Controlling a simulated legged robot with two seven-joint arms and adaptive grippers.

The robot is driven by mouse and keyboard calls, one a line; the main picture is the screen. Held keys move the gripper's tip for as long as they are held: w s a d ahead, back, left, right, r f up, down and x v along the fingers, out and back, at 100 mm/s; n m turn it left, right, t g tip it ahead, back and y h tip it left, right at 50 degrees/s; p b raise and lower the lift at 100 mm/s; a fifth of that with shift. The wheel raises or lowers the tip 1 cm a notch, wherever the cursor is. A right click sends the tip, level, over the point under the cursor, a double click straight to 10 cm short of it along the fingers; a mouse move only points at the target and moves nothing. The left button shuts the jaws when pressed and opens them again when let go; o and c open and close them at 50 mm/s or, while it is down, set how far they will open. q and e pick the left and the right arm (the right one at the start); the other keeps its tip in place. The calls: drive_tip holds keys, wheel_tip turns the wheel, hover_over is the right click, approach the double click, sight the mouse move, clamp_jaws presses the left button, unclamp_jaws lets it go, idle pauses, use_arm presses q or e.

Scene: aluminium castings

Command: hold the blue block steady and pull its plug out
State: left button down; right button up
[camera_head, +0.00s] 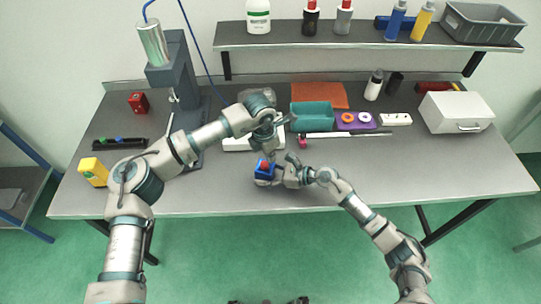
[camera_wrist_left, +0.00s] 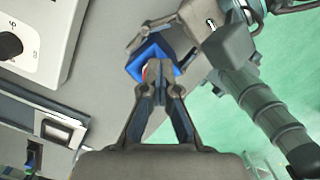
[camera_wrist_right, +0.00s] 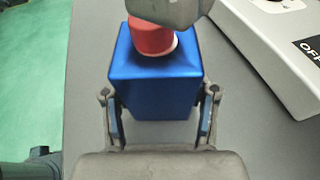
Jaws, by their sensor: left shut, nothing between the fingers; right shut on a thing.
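The blue block (camera_head: 262,174) stands near the table's front edge, also in the left wrist view (camera_wrist_left: 148,50) and right wrist view (camera_wrist_right: 155,80). Its red plug (camera_wrist_right: 150,37) sits at the top with a pale ring at its base; it also shows in the head view (camera_head: 265,165). My right gripper (camera_wrist_right: 159,92) is shut on the block, a finger on each side. My left gripper (camera_wrist_left: 153,66) is shut and empty, pointing down just above the plug. Its fingers hide most of the plug in the left wrist view, and a grey part covers the plug's top in the right wrist view.
Behind stand a teal bin (camera_head: 312,117), a purple holder with rings (camera_head: 356,121), a white power strip (camera_head: 395,119) and a white case (camera_head: 456,112). A grey press (camera_head: 178,75) and a yellow object (camera_head: 93,171) are at left. The front right tabletop is clear.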

use_arm(q)
drive_tip(key=shift+r, duration=0.1)
drive_tip(key=c, duration=1.4)
unclamp_jaws()
